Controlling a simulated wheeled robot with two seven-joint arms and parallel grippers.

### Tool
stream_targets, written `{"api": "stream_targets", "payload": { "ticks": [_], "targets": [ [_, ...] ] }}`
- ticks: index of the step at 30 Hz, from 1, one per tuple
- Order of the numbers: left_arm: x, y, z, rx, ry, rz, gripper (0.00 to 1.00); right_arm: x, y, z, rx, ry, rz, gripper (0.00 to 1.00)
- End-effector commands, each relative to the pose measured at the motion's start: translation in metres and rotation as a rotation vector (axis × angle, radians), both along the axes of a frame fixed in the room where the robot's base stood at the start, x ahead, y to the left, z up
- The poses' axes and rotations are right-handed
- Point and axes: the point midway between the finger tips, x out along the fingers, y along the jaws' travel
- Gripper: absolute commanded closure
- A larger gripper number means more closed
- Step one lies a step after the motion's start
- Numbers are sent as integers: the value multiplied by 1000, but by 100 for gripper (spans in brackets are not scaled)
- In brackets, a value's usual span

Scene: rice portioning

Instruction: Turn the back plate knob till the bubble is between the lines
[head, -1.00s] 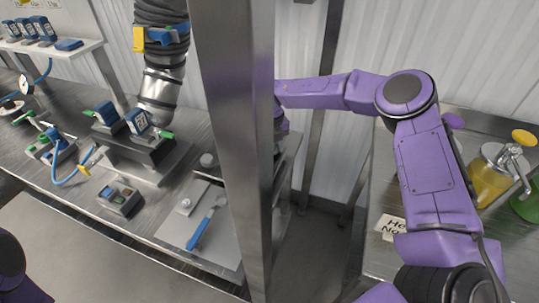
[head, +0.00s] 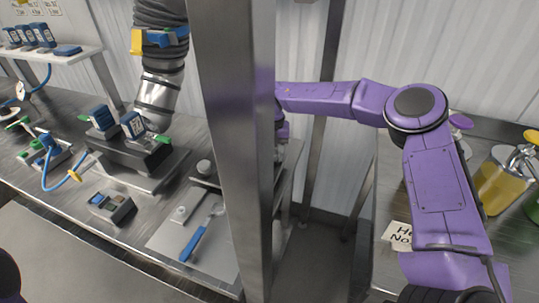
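A flat grey plate (head: 165,238) lies on the steel bench, partly hidden by a metal post. A small round knob (head: 181,213) stands on it. A second round knob (head: 205,168) stands farther back, close to the post. I cannot make out a bubble or its lines. My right arm reaches in from the right, and its far end passes behind the post. My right gripper is hidden there, so its fingers and what they touch do not show. My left gripper is out of view; only a dark piece of my arm shows at the lower left corner.
The vertical metal post (head: 232,150) blocks the centre. A blue-handled tool (head: 193,243) lies on the plate. Left of it are a small box (head: 112,206) and a dark block (head: 140,153) with blue devices. A yellow jar (head: 497,180) stands on the right bench.

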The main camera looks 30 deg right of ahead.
Motion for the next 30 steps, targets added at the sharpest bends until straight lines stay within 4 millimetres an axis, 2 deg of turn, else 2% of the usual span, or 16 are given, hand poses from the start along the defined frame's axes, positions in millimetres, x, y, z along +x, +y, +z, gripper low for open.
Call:
{"api": "stream_targets", "payload": {
  "ticks": [7,8,9,10,20,23,30],
  "targets": [
    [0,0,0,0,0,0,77,-2,0,-4,0,10,1,87],
    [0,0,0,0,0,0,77,-2,0,-4,0,10,1,50],
    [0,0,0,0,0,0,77,-2,0,-4,0,9,1,37],
    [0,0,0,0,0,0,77,-2,0,-3,0,9,1,31],
    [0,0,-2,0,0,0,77,0,0,3,0,2,2,31],
    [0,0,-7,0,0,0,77,0,0,18,0,-1,1,31],
    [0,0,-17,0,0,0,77,0,0,75,-1,0,0,31]
  ]
}}
